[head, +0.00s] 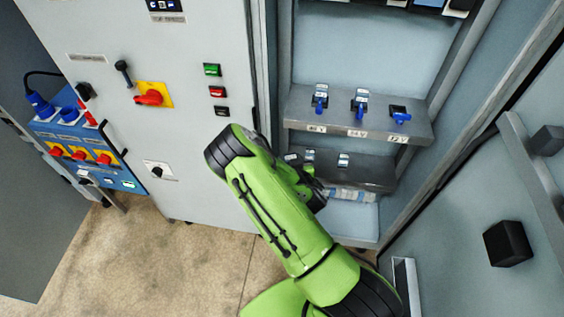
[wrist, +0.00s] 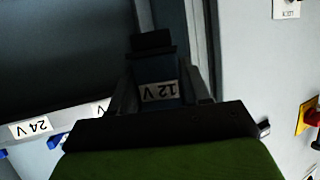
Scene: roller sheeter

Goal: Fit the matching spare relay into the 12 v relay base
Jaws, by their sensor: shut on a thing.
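My gripper (wrist: 160,100) is shut on a dark relay (wrist: 154,66) with an upside-down 12 V label, seen between the fingers in the wrist view. Two other bases, the middle one (head: 360,98) labelled 24 V and the left one (head: 320,96), carry pale-topped relays and blue levers.
The lower shelf (head: 370,172) holds small relays, one clearly visible (head: 343,160). The cabinet's side wall and open door (head: 440,215) bound the right. A grey panel (head: 200,120) with buttons and a red switch (head: 150,97) stands left.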

